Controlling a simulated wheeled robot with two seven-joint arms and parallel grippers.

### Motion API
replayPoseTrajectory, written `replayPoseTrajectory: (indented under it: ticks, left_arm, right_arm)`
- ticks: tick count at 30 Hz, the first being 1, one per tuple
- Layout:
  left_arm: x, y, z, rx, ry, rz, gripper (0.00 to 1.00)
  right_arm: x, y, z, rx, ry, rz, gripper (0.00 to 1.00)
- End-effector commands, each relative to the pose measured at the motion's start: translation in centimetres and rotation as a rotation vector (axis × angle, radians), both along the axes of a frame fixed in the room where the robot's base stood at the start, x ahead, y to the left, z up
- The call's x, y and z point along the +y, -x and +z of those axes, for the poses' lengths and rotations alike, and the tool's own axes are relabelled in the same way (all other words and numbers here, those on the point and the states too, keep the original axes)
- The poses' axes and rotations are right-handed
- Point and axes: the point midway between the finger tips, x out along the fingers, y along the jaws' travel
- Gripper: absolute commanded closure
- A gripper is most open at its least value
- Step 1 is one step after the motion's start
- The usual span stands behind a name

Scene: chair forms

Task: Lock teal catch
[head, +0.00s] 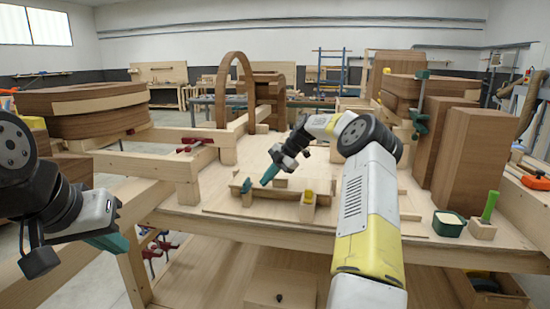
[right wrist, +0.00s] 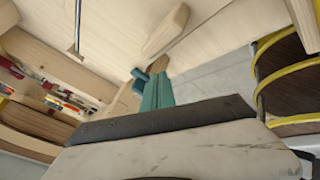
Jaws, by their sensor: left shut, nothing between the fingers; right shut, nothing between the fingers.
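The teal catch (head: 246,186) is a small teal piece on a wooden block at the left end of a low wooden form on the bench. In the right wrist view the teal catch (right wrist: 140,80) shows just beside my fingertips; I cannot tell whether they touch. My right gripper (head: 268,177) is shut and empty, pointing down just right of the catch; its teal fingers (right wrist: 157,92) also show in the wrist view. My left gripper (head: 118,243) is shut and empty, low at the left, away from the form. The catch's exact angle is too small to tell.
A yellow catch (head: 308,197) sits at the form's right end. Tall brown blocks (head: 470,155) stand at the right, near a green tub (head: 448,223) and a block holding a green-handled tool (head: 488,210). A wooden hoop (head: 236,90) stands behind. The bench front is mostly clear.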

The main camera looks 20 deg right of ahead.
Motion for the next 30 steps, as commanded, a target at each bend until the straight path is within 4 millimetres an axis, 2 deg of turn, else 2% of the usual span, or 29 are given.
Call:
replayPoseTrajectory:
  ticks: [18,30]
  left_arm:
    - [0.0,0.0,0.0,0.0,0.0,0.0,1.0]
    - [0.0,0.0,0.0,0.0,0.0,0.0,1.0]
  right_arm:
    - [-4.9,-1.0,6.3,-0.005,0.002,-0.006,1.0]
    - [-6.1,-1.2,8.0,-0.002,0.003,-0.005,1.0]
